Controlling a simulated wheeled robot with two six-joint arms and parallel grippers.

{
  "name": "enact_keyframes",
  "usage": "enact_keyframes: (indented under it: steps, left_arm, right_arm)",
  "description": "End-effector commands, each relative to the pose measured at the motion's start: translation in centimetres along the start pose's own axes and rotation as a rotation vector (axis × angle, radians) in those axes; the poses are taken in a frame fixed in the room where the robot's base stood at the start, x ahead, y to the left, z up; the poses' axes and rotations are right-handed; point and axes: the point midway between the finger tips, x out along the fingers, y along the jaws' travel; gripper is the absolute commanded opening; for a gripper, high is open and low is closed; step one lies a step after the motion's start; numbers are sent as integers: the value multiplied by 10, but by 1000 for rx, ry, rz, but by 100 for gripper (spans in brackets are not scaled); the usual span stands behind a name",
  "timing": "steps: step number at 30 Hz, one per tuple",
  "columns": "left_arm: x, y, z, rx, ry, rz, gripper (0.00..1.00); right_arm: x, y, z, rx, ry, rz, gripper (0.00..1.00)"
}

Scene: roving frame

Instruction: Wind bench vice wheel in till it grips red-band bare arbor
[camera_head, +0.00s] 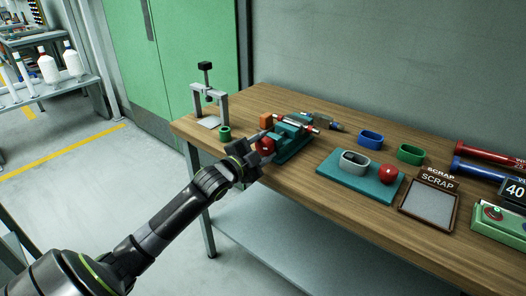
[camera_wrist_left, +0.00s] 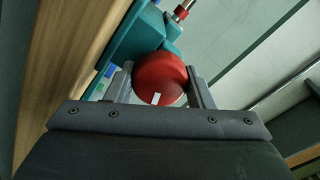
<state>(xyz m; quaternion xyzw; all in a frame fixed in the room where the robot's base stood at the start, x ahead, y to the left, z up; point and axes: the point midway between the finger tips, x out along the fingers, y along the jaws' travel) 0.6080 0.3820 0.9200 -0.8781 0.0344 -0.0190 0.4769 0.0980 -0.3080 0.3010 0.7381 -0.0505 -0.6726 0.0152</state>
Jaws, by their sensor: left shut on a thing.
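The teal bench vice (camera_head: 291,146) stands on the wooden bench near its front edge. Its red wheel (camera_head: 266,143) faces my left arm and also shows in the left wrist view (camera_wrist_left: 160,76), with a white mark on its face. My left gripper (camera_head: 262,151) is shut on the wheel, one finger on each side of it. A bare metal arbor with a red band (camera_wrist_left: 182,12) shows beyond the wheel, by the vice's teal body. Whether the jaws touch the arbor cannot be told. My right gripper is not in view.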

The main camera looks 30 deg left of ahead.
Motion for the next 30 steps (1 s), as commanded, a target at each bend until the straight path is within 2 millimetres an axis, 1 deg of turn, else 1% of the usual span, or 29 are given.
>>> enact_keyframes:
  steps: [3, 10, 24, 25, 29, 30]
  left_arm:
    - [0, 2, 2, 52, -2, 2, 25]
    - [0, 2, 1, 108, -2, 2, 25]
    - [0, 1, 1, 118, -3, 3, 25]
    - [0, 1, 1, 118, -3, 3, 51]
    - [0, 1, 1, 118, -2, 2, 68]
    - [0, 1, 1, 118, -2, 2, 70]
  right_arm:
    - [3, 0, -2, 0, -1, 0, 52]
    - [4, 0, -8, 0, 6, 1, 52]
    - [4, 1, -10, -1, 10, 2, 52]
    - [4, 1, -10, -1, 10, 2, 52]
    - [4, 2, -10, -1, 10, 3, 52]
    - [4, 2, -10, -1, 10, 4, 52]
